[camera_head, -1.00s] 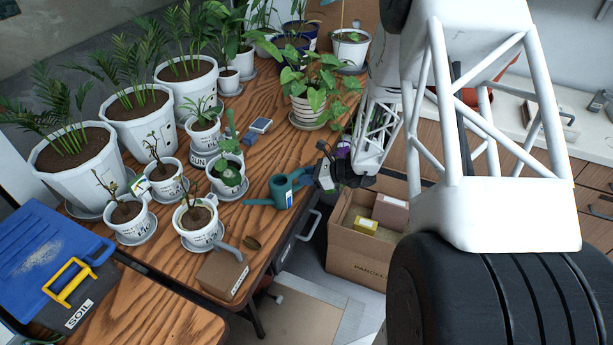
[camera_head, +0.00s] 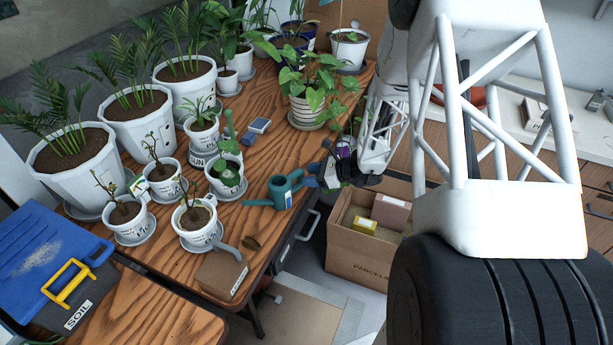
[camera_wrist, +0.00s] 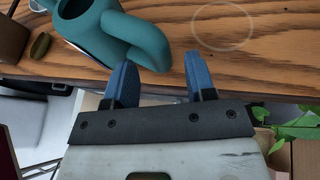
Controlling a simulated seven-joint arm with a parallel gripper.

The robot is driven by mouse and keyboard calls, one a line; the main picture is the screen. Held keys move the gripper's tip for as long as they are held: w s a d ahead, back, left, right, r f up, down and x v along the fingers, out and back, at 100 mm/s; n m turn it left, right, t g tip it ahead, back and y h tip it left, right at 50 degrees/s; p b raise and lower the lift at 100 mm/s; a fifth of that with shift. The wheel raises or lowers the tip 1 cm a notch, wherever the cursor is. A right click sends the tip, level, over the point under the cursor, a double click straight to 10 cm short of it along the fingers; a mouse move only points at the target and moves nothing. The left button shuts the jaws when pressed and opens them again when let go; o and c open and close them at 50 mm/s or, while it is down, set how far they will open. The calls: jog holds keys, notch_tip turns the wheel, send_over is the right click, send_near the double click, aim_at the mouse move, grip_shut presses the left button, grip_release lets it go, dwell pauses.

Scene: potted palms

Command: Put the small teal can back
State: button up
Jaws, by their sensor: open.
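The small teal watering can (camera_head: 281,194) stands upright on the wooden table near its front edge, its spout pointing left in the head view. In the wrist view the can (camera_wrist: 90,27) is at upper left, cut off by the top edge, with its rounded handle reaching toward my fingers. My gripper (camera_wrist: 160,72) has two blue fingers spread apart with nothing held between them. The handle's end shows just beyond the gap, nearer the left finger; contact cannot be told. In the head view my gripper (camera_head: 311,180) is just right of the can, partly hidden by my wrist.
A pale ring mark (camera_wrist: 223,27) lies on bare wood right of the can in the wrist view. Small potted plants (camera_head: 226,178) stand left of the can, and a brown box (camera_head: 222,274) at the front. An open parcel carton (camera_head: 358,258) sits below the table's edge.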

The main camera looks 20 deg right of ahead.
jog(key=v, duration=1)
dwell(0.6)
jog(key=s+a+r+n+g+h, duration=0.2)
jog(key=s+a+r+n+g, duration=0.25)
jog(key=a+r+n, duration=0.35)
jog(key=s+a+r+n+g+h, duration=0.25)
jog(key=s+a+r+n, duration=0.35)
jog(key=r, duration=0.4)
jog(key=s+a+r+n+t+h, duration=0.1)
jog(key=s+a+r+n+h, duration=0.1)
jog(key=s+r+n, duration=0.3)
jog(key=s+a+r+n+t+h, duration=0.1)
jog(key=s+r+n+h, duration=0.4)
jog(key=s, duration=0.6)
jog(key=shift+s+a+r+n, duration=0.3)
jog(key=shift+a+r, duration=0.25)
jog(key=shift+a, duration=0.2)
jog(key=shift+w, duration=0.1)
